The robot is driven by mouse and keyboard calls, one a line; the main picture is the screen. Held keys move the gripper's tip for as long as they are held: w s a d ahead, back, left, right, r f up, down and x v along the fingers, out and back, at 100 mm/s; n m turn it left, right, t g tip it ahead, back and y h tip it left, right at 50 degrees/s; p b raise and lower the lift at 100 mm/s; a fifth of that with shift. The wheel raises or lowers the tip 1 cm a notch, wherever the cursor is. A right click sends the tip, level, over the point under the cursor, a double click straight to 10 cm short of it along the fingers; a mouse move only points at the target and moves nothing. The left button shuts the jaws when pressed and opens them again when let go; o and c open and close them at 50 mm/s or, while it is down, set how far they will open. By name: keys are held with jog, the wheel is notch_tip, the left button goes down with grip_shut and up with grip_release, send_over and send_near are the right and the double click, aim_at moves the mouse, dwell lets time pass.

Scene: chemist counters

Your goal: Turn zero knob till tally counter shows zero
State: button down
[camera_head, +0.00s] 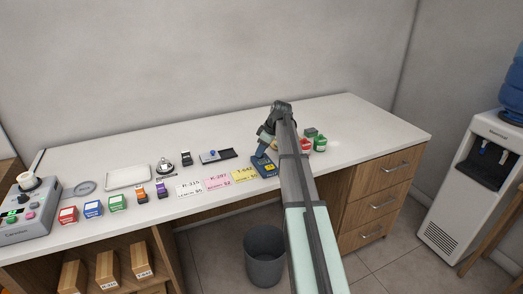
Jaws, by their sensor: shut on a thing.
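A small dark blue device (264,168), which looks like the tally counter, sits near the counter's front edge, right of the yellow card. Its readout is too small to read. My gripper (262,151) reaches down from above to the back part of this device. It is shut at the device, where the zero knob appears to be. The fingers and arm hide the knob itself, so its turn cannot be seen.
Yellow (243,172), pink (216,183) and white (189,190) cards lie left of the device. Red and green containers (319,143) stand right, beyond my arm. A black tray with a blue knob (212,153) lies behind. A grey bin (265,256) stands below.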

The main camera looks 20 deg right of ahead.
jog(key=shift+m, duration=0.3)
jog(key=m, duration=0.1)
jog(key=m+h, duration=0.1)
jog(key=m, duration=0.1)
jog(key=shift+s+a+t, duration=0.15)
jog(key=shift+t, duration=0.25)
jog(key=m+h, duration=0.1)
jog(key=m, duration=0.3)
jog(key=shift+a+h, duration=0.2)
jog(key=shift+h, duration=0.2)
jog(key=m+h, duration=0.1)
jog(key=m, duration=0.4)
jog(key=shift+a+h, duration=0.15)
jog(key=shift+h, duration=0.25)
jog(key=shift+m+g+h, duration=0.4)
jog(key=shift+m+h, duration=0.3)
jog(key=shift+m, duration=1.2)
jog(key=c, duration=1)
grip_release()
jog(key=shift+o, duration=0.2)
